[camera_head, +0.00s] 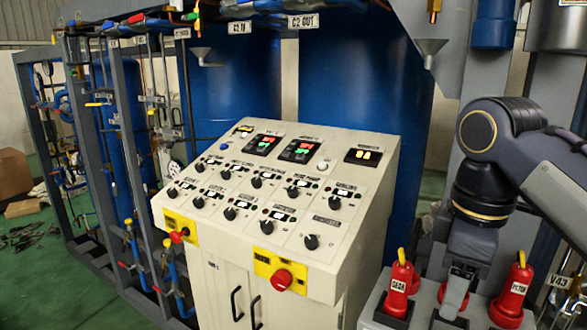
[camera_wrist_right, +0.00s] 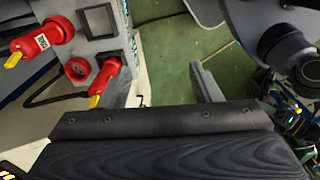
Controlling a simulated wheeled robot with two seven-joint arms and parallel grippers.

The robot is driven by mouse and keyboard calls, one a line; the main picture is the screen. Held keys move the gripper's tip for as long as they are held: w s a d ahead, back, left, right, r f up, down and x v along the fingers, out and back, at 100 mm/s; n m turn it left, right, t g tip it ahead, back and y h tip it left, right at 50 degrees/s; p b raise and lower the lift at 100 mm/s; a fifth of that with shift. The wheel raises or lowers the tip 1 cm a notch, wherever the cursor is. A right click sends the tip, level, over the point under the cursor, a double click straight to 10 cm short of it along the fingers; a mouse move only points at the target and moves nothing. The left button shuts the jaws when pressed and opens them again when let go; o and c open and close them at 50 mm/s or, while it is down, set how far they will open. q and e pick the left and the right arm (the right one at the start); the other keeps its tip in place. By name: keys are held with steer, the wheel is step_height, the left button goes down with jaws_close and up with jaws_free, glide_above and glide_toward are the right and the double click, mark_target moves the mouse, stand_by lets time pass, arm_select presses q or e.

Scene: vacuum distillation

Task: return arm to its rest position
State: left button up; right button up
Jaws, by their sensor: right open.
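My right arm comes in from the right edge of the head view and bends down beside the control panel. My right gripper (camera_head: 450,305) hangs at the lower right, between two red plugs with yellow tips, the left plug (camera_head: 400,288) and the right plug (camera_head: 514,290). In the right wrist view the gripper (camera_wrist_right: 163,82) is open, its fingers apart with green floor between them and nothing held. Its fingertips are hard to make out in the head view. My left gripper is in neither view.
A cream control panel (camera_head: 245,205) with knobs, displays and a red emergency button (camera_head: 281,279) stands left of my arm. Blue tanks (camera_head: 345,100) and a grey pipe frame stand behind. In the wrist view, red plugs (camera_wrist_right: 42,40) sit close left.

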steer(key=s+f+m+t+y, duration=0.1)
steer(key=s+f+m, duration=0.4)
steer(key=f, duration=0.6)
steer(key=s+f+m+t+y, duration=0.2)
steer(key=s+f+m+t, duration=0.2)
steer(key=f+m, duration=0.4)
step_height(320, 180, down, 4)
steer(key=shift+s+a+r+y, duration=0.1)
steer(key=shift+s+a+y, duration=0.3)
steer(key=shift+s, duration=0.3)
